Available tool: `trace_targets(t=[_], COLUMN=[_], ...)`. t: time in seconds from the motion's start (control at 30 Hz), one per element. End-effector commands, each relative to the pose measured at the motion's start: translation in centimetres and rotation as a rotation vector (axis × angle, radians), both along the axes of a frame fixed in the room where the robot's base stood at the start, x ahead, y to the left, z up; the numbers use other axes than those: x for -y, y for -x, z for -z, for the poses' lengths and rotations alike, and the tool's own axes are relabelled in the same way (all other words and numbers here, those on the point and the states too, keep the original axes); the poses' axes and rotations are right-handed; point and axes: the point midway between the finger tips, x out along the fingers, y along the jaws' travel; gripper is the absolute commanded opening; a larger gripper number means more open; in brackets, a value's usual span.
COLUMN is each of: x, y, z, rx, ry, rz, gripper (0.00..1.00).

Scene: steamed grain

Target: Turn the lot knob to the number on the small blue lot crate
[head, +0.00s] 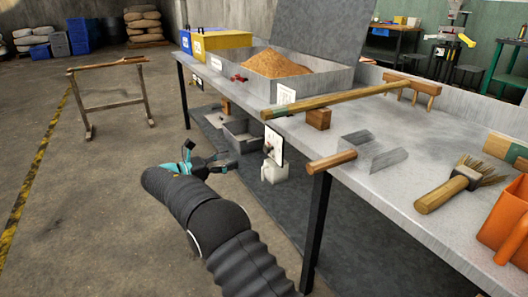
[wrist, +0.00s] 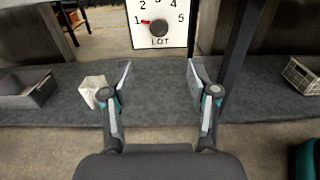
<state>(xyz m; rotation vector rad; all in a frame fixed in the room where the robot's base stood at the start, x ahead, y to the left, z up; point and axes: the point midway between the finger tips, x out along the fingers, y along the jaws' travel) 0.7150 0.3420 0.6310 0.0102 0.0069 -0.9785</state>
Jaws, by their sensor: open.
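The lot dial is a white plate (head: 273,143) hanging below the table's front edge. In the wrist view its dark round knob (wrist: 159,29) shows at top centre, with a red pointer aimed left at 1. The numbers 1, 2, 4 and 5 show, with 3 cut at the top and "LOT" below. My gripper (head: 210,157) is open and empty, left of the plate and apart from it. In the wrist view my fingers (wrist: 161,78) are spread below the knob. A blue crate (head: 186,43) stands at the table's far left end; its label is too small to read.
A yellow crate (head: 222,40) and a grey bin of grain (head: 330,78) stand on the table (head: 390,120). A wooden handle (head: 332,161) juts over the front edge. A dark table leg (head: 316,225) stands right of the dial. A grey tray (head: 241,137) and a white container (head: 273,172) are low behind.

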Motion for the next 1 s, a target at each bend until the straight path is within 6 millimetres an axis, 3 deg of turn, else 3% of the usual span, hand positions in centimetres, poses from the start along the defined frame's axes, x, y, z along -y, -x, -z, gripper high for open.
trace_targets(t=[0.17, 0.7, 1.0], x=[0.6, 8.5, 10.9], y=[-0.6, -5.9, -7.5], z=[0.0, 0.0, -0.1], rx=[0.002, 0.001, 0.001], ry=[0.017, 0.012, 0.012], rz=[0.000, 0.000, -0.002], gripper=[0.59, 0.59, 0.59])
